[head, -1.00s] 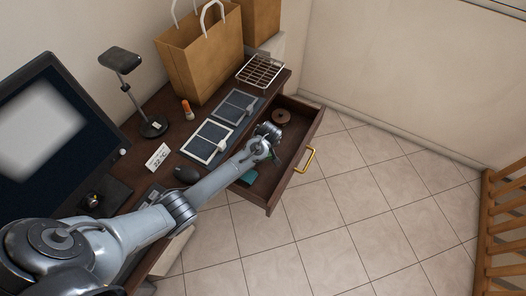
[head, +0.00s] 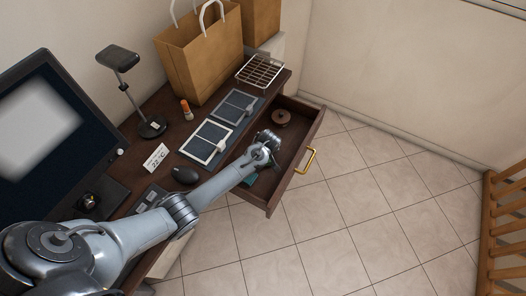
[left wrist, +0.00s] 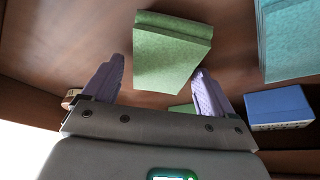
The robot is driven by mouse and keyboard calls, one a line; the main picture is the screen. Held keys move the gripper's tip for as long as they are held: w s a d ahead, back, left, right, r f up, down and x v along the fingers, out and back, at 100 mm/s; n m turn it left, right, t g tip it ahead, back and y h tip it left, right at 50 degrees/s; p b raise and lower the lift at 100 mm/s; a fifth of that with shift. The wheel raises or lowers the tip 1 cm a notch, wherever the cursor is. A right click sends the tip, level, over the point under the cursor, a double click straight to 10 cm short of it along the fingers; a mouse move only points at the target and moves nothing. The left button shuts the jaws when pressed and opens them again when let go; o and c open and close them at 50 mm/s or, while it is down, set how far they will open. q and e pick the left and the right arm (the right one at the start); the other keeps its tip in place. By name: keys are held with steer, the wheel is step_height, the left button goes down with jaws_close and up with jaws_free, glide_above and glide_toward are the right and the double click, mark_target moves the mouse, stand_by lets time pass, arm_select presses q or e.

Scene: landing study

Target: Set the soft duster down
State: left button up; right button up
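A green, felt-like block (left wrist: 170,55), which looks like the soft duster, is in the left wrist view. It is between and just beyond the fingertips of my left gripper (left wrist: 160,82), with a gap to the left finger; the right fingertip is close to its edge. The gripper looks open. In the head view my left gripper (head: 270,152) is over or inside the open drawer (head: 297,170), and the arm hides the block. A smaller green patch (left wrist: 182,108) shows between the fingers. My right gripper is not in view.
The drawer also holds a round brown object (head: 281,117) near its far end, a teal block (left wrist: 290,40) and a blue box (left wrist: 278,106). The desk carries dark framed panels (head: 206,142), a mouse (head: 185,175), a lamp (head: 152,127) and a wire rack (head: 260,72).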

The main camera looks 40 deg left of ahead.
arm_select(q)
steer(key=shift+r, duration=0.45)
steer(key=p+v, duration=0.4)
steer(key=v, duration=0.7)
steer(key=shift+r+p, duration=0.2)
steer(key=shift+p, duration=0.1)
steer(key=shift+d, duration=0.1)
